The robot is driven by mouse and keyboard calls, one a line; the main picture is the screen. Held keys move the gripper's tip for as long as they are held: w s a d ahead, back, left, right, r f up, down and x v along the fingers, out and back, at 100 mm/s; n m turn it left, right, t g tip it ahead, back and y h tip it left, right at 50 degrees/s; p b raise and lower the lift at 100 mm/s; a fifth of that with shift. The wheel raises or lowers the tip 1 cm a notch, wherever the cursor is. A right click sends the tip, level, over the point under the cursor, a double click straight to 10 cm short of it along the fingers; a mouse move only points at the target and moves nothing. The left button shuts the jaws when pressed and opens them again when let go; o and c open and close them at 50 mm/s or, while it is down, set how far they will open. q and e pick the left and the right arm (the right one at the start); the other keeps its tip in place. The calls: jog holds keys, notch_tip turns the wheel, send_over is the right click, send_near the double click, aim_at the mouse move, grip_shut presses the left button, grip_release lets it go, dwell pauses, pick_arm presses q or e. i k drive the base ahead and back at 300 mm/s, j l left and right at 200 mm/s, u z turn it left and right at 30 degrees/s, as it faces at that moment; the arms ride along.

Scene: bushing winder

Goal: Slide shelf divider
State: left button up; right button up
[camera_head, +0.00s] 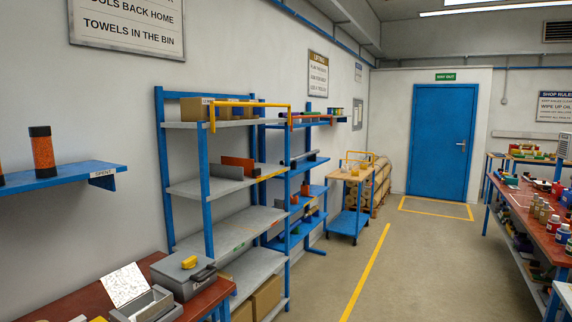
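A shelf rack with blue posts and grey shelves (235,220) stands against the left wall. On its second shelf from the top, an upright orange-red plate (238,162) that looks like a divider stands near the middle. A low grey block or plate (226,172) is in front of it, and a dark upright piece (260,170) is to its right. I cannot tell for certain which piece is the shelf divider. Neither of my grippers is in view.
Cardboard boxes (205,107) and a yellow rail (212,115) are on the rack's top. A red bench (150,262) with a grey toolbox (182,276) stands before it at lower left. A blue cart (348,222) stands beyond. The floor (420,275) to the right is clear.

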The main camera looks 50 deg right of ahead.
aim_at(248, 163)
jog(key=z, duration=1.4)
jog(key=i+l+z, duration=0.3)
jog(key=i+z, duration=0.2)
jog(key=i, duration=0.6)
jog(key=i+j+z, duration=0.1)
jog(key=i+z, duration=0.35)
jog(key=i, duration=0.7)
